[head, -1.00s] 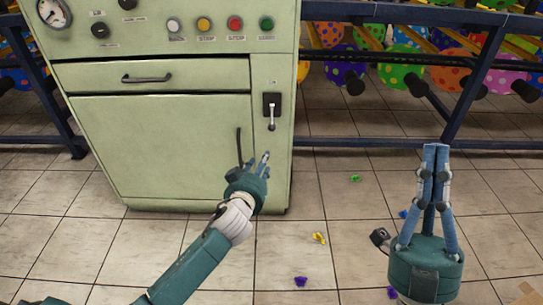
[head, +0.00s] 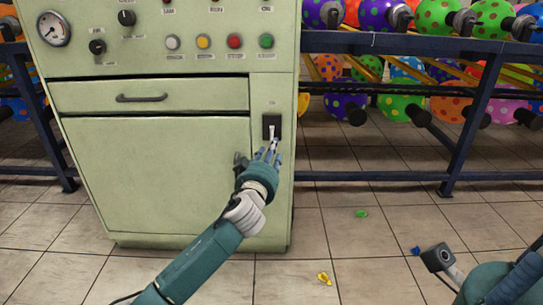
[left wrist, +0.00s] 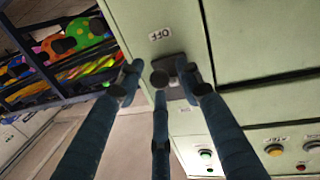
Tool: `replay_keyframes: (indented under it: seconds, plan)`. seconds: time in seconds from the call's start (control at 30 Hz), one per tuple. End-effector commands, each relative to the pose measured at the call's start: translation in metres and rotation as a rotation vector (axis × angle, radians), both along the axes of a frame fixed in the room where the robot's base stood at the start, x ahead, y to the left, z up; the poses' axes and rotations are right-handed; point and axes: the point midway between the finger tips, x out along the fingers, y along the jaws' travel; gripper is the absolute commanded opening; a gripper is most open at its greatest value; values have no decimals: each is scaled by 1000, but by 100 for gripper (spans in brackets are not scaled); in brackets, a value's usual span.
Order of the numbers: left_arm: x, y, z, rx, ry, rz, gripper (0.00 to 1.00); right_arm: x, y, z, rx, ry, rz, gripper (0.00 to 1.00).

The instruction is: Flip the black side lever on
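The side lever is a small black plate (head: 272,121) with a pale metal handle, on the narrow right panel of the green machine (head: 160,180). The handle appears to hang down, its lower end partly hidden by my fingers. My left gripper (head: 270,151) is at the lever, fingers pointing up and spread. In the left wrist view the left gripper's fingertips (left wrist: 160,77) surround the dark lever plate (left wrist: 176,66); contact is unclear. A label (left wrist: 160,34) there seems to read OFF upside down. My right gripper (head: 505,280) is only partly visible at bottom right, fingertips out of view.
Buttons (head: 266,41), knobs and a gauge (head: 54,28) are on the machine above the lever. A drawer handle (head: 141,98) is to its left. A blue rack (head: 420,44) of balloons stands right. Small balloons lie on the floor, including a yellow one (head: 324,278).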

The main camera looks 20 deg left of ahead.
Motion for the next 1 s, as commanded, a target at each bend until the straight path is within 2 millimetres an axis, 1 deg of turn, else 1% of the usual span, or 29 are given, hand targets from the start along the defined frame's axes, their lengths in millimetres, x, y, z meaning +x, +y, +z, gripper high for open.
replay_keyframes:
  seconds: [0.03,0.13,0.43,0.47,0.5,0.57,0.6,0.63,1.0]
  plan:
    - [5,1,-1,2,-1,1,36,-1,0,0,0,-8,0,0]
    - [11,2,0,2,-1,1,36,-1,0,1,-1,-14,-1,0]
    - [13,2,0,1,0,1,36,-2,1,3,-1,-16,-1,0]
    - [13,2,0,1,0,1,30,-2,1,3,-1,-16,-1,0]
    - [13,2,0,1,0,1,22,-2,1,3,-1,-16,-1,0]
    - [13,2,0,1,0,1,10,-2,1,3,-1,-16,-1,0]
    - [13,2,0,1,1,2,2,-2,1,3,-1,-16,-1,0]
    - [13,2,0,1,1,2,0,-2,1,3,-1,-16,-1,0]
    - [12,3,0,-2,7,4,0,-2,0,6,-1,-18,0,0]
